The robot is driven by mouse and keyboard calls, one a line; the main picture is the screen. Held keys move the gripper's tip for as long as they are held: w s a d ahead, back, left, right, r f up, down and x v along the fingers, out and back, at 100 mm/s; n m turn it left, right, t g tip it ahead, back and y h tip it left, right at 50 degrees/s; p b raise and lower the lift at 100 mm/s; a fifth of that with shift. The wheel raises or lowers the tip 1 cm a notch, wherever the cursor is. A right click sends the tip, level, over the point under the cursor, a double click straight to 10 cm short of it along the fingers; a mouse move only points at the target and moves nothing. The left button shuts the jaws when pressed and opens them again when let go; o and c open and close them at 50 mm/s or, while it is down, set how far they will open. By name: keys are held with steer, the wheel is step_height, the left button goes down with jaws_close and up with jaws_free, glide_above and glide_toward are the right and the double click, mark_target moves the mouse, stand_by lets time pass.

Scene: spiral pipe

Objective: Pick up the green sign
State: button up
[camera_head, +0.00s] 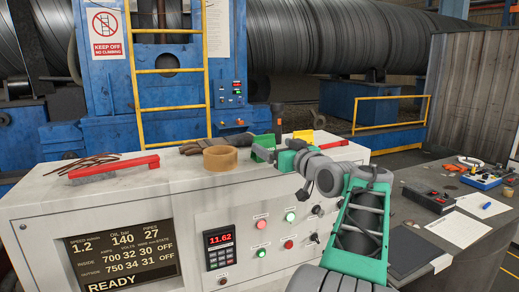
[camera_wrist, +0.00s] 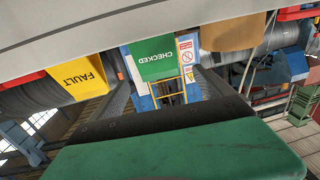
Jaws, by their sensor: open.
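The green sign stands on the grey console top, beside the tape roll, in the head view (camera_head: 263,154). In the wrist view it hangs upside down and reads CHECKED (camera_wrist: 153,58). My gripper (camera_head: 276,150) is just to the right of the sign in the head view, at about its height; its fingers are hard to make out there. In the wrist view my open gripper (camera_wrist: 160,82) has dark fingers on either side below the sign, with the sign in line with the gap. I cannot tell whether they touch it.
A yellow FAULT sign (camera_wrist: 80,78) is close by, also seen in the head view (camera_head: 304,136). A brown tape roll (camera_head: 220,159) sits left of the green sign, with gloves (camera_head: 217,143) behind. A red-handled brush (camera_head: 114,168) lies further left; a dark bottle (camera_head: 277,118) stands behind.

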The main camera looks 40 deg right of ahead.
mark_target(265, 141)
steer(key=w+p, duration=0.2)
steer(key=w, duration=0.1)
steer(key=w+d+p, duration=0.1)
steer(key=w, duration=0.2)
steer(key=shift+w+d+p, duration=0.1)
steer(key=shift+d+p, duration=0.05)
steer(key=shift+p, duration=0.25)
steer(key=shift+w+d+f, duration=0.1)
steer(key=shift+w, duration=0.25)
steer(key=shift+c, duration=0.5)
steer(key=c, duration=1.3)
